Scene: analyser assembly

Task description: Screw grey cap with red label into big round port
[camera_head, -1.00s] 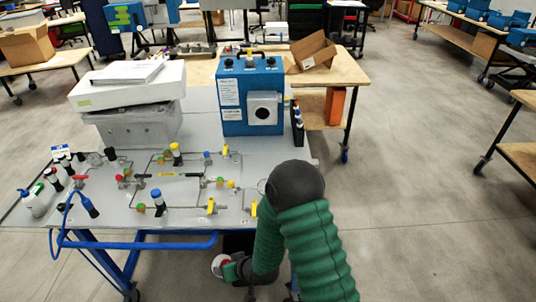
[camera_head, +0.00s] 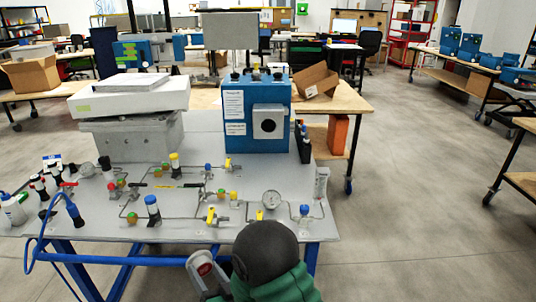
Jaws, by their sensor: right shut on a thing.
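The blue analyser box (camera_head: 238,147) stands at the back of the grey work table. Its front has a square pale plate with the big round dark port (camera_head: 268,125), which looks empty. My right gripper (camera_head: 212,281) is low at the table's front edge, partly hidden by my dark wrist and green sleeve. It is shut on the grey cap with red label (camera_head: 201,262), a pale round piece with a red patch. The cap is well apart from the port, nearer and lower. My left gripper is not in view.
Thin pipes with coloured valves and a round gauge (camera_head: 271,199) cover the table top in front of the analyser. White and grey boxes (camera_head: 130,137) stand left of it. Dark bottles (camera_head: 303,143) stand close on its right. The floor to the right is clear.

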